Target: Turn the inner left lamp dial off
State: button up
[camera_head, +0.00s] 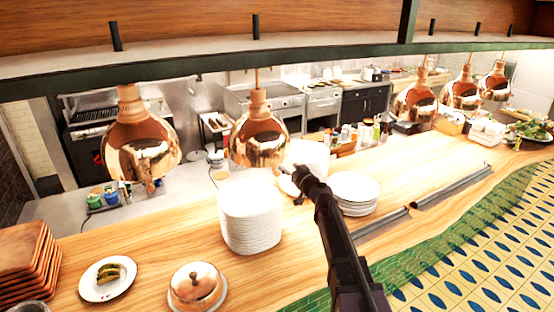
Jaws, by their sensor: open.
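Two copper pendant lamps hang on the left over the wooden counter: the outer left lamp (140,148) and the inner left lamp (258,138). The inner one is rounded and shiny, on a thin copper stem. My gripper (287,183) is at the end of my dark arm, just below and to the right of the inner left lamp's lower rim. It looks open and empty. The lamp dial is too small to make out clearly near the gripper. I cannot tell its setting or whether my gripper touches it.
A tall white plate stack (250,220) stands below the lamp, with another plate stack (353,193) right of my arm. A copper cloche (197,287) and a plate of food (108,278) sit at the front left. Several more copper lamps (415,104) hang at the right.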

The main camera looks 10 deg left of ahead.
aim_at(277, 158)
jog(key=x, duration=0.8)
grip_shut()
